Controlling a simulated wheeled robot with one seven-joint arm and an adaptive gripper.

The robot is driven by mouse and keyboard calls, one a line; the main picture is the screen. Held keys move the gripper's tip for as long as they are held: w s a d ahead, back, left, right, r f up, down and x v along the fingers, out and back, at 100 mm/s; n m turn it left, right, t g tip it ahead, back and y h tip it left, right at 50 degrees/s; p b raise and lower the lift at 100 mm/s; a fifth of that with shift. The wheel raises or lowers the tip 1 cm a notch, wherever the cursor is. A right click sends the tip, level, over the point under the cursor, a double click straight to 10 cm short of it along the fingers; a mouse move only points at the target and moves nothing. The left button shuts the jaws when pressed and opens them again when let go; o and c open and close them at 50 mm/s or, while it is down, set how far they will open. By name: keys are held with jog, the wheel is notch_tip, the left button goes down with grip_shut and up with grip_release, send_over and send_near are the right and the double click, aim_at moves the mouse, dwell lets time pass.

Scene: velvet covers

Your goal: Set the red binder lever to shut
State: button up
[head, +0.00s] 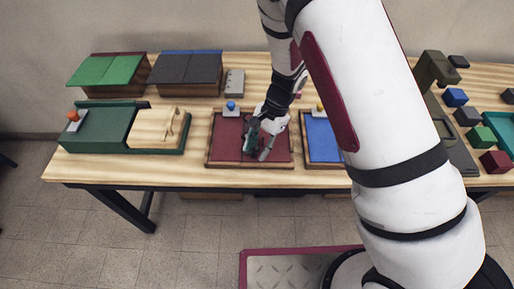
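The red binder (225,147) lies on the table as a dark red panel in a wooden frame. A small grey fitting with a blue knob (231,105) sits at its back edge, left of centre; I take this for its lever, but its setting is too small to tell. My gripper (257,152) points down over the right-middle of the red panel, in front and to the right of the knob. Its fingers look spread, with nothing visible between them. Whether the fingertips touch the panel is unclear. My wrist hides part of the binder's back right.
A blue panel (321,138) with a yellow knob stands right of the red binder, partly behind my arm. A green box (101,130) with a wooden block lies left. Lidded boxes (187,70) stand behind. Coloured cubes (467,116) and an olive device are at right.

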jog(key=shift+s+a+f, duration=0.1)
jog(key=shift+a+f, duration=0.05)
jog(key=shift+f, duration=0.2)
jog(key=shift+c, duration=0.5)
grip_shut()
jog(key=shift+d+f+y+b, duration=0.2)
jog(key=shift+d+y+b, duration=0.3)
jog(key=shift+y+b, duration=0.4)
jog(key=shift+d+f+n+y+b, duration=0.15)
jog(key=shift+d+f+y+b, duration=0.1)
jog(key=shift+y+b, duration=0.55)
jog(key=shift+d+f+n+y+b, duration=0.2)
jog(key=shift+y+b, duration=0.25)
jog(key=shift+y, duration=0.65)
jog(key=shift+s, duration=0.1)
